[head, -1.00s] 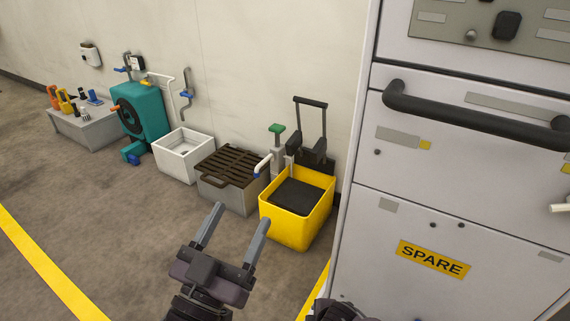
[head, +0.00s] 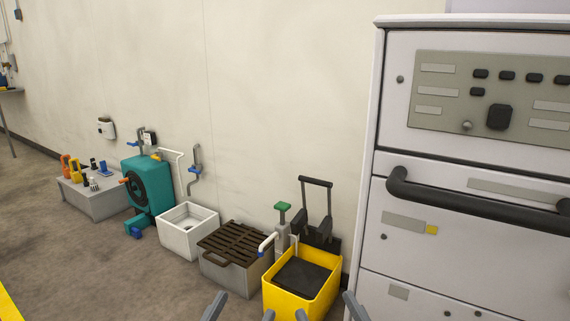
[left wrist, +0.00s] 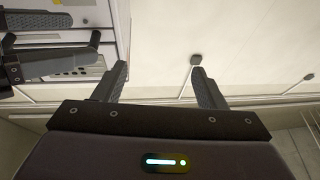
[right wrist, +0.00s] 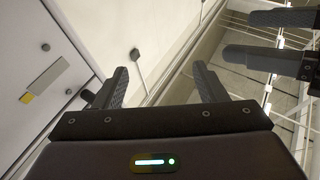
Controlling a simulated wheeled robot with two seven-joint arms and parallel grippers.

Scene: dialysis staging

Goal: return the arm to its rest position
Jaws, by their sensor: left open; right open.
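Only the fingertips of my two grippers show at the bottom edge of the head view. My left gripper (head: 241,309) is open and empty, with its fingers apart in the left wrist view (left wrist: 162,85). My right gripper (head: 328,309) is beside it, also open and empty, with its fingers apart in the right wrist view (right wrist: 163,85). Each wrist view also shows the other gripper's dark fingers close by at its side. The rest of both arms is hidden below the head view.
A yellow bin (head: 318,295) stands just beyond the grippers, next to a grey box with a brown slatted top (head: 234,243). Further left are a white basin (head: 187,240), a teal machine (head: 152,187) and a grey crate (head: 96,200). A tall white cabinet (head: 400,235) stands at right.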

